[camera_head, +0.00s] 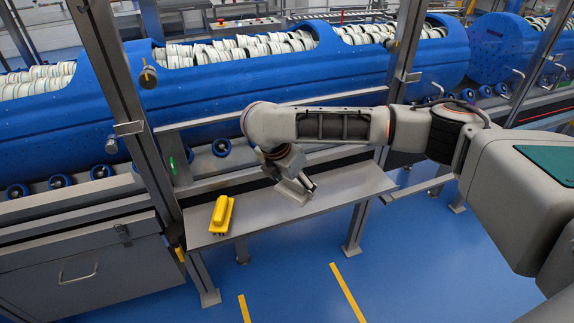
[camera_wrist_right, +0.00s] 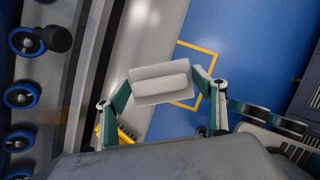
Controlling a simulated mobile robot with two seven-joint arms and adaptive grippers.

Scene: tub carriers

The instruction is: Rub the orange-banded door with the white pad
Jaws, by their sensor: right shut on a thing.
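My right gripper (camera_head: 302,182) reaches down over the grey metal shelf from the right. It is shut on the white pad (camera_wrist_right: 160,82), which sits between its two green-sided fingers in the wrist view. In the head view the pad (camera_head: 291,192) shows as a pale block just under the gripper, over the shelf. I cannot tell whether it touches the shelf. No door with an orange band can be made out in either view. My left gripper is not in view.
A yellow brush (camera_head: 221,214) lies on the left part of the shelf (camera_head: 335,188). A grey cabinet front (camera_head: 85,275) with a handle is at lower left. Upright metal posts (camera_head: 122,100) and long blue tubs (camera_head: 270,85) stand behind. Blue floor (camera_head: 430,260) in front is open.

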